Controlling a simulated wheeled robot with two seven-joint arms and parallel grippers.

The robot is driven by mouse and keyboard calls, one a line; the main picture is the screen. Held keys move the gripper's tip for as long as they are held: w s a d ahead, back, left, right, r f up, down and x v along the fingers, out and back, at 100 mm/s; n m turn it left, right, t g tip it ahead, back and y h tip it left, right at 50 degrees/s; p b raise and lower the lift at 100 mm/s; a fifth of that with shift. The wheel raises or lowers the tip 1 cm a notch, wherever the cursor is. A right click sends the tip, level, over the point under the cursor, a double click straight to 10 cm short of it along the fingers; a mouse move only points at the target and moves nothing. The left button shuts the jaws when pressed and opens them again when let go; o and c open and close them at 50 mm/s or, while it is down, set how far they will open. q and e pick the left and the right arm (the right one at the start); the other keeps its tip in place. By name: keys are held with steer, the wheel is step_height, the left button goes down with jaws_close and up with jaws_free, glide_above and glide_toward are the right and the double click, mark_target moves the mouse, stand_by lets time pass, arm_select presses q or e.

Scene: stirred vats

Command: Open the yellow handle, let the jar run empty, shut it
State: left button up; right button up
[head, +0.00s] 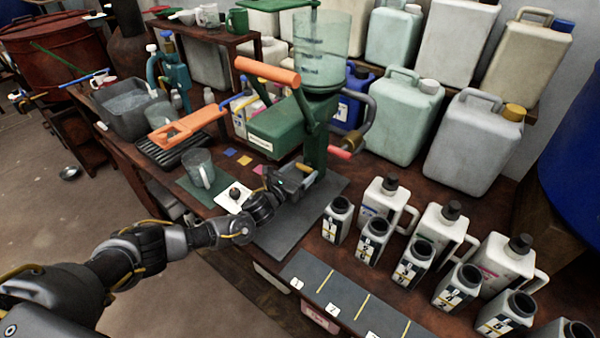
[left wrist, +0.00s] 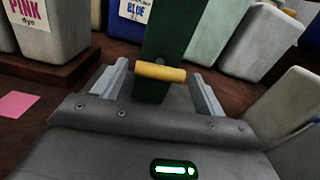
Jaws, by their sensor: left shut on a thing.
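The jar (head: 320,50) is clear, with level marks, and stands on top of the green machine (head: 275,128). How full it is I cannot tell. The yellow handle (head: 306,168) is a short bar low on the machine's green post; it also shows in the left wrist view (left wrist: 160,72), lying crosswise. My left gripper (head: 300,180) is at the handle. In the left wrist view its fingers (left wrist: 162,88) stand at the two ends of the handle, shut on it. My right gripper is in neither view.
An empty-looking glass mug (head: 200,168) stands on a green mat left of my gripper. White bottles (head: 440,230) and several open black-necked containers (head: 412,262) crowd the right. Large jugs (head: 470,135) stand behind. An orange lever (head: 267,70) and a crank (head: 352,140) jut from the machine.

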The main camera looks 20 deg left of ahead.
arm_select(q)
steer(key=n, duration=0.4)
steer(key=shift+n, duration=1.9)
steer(key=n, duration=0.4)
steer(key=shift+n+b, duration=0.3)
steer(key=shift+n, duration=1)
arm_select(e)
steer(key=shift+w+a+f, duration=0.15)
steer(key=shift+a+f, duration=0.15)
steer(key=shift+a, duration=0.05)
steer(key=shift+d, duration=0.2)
